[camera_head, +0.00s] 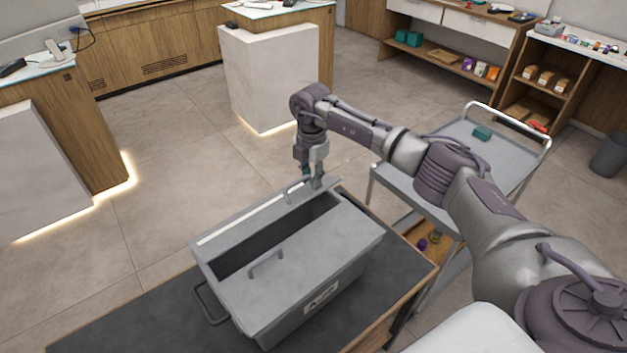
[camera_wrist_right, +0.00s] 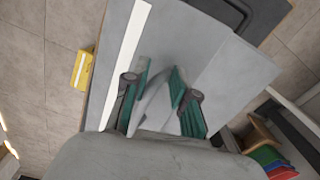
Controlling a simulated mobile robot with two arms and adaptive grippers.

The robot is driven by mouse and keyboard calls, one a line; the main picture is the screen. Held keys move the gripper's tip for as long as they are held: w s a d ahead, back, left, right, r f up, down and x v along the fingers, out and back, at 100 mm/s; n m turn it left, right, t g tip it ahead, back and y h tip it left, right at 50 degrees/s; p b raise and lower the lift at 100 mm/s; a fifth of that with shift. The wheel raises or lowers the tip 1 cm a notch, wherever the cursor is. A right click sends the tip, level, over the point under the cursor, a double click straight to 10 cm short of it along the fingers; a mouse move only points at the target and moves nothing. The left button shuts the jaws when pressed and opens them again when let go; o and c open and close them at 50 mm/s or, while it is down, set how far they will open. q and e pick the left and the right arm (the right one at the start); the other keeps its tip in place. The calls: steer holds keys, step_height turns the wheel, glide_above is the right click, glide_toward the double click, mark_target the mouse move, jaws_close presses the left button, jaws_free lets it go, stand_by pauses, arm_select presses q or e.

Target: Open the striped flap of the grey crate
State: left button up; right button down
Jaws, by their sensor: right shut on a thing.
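The grey crate (camera_head: 285,322) stands on a dark-topped table. Its far flap, the striped flap (camera_head: 262,216), has a white stripe along its outer edge and is partly raised. A dark gap into the crate shows between it and the near flap (camera_head: 305,262), which lies shut with its own handle. My right gripper (camera_head: 312,183) is at the right end of the striped flap, shut on its handle (camera_head: 288,191). In the wrist view the teal fingers of the right gripper (camera_wrist_right: 162,98) close around the handle over the striped flap (camera_wrist_right: 225,60). My left gripper is out of view.
A grey trolley (camera_head: 500,163) with a small teal box stands right of the table. White-fronted counters (camera_head: 270,80) stand beyond, with open floor between. Shelves (camera_head: 455,65) line the back right. The dark tabletop (camera_head: 130,325) is clear left of the crate.

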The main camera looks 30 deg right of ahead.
steer(key=shift+w+r, duration=0.2)
steer(key=shift+w+a+r+b, duration=0.15)
steer(key=shift+w+r+b, duration=0.1)
steer(key=shift+w+r, duration=0.25)
steer(key=shift+w+a+r+b, duration=0.2)
steer(key=shift+w+r, duration=0.1)
steer(key=shift+w, duration=0.3)
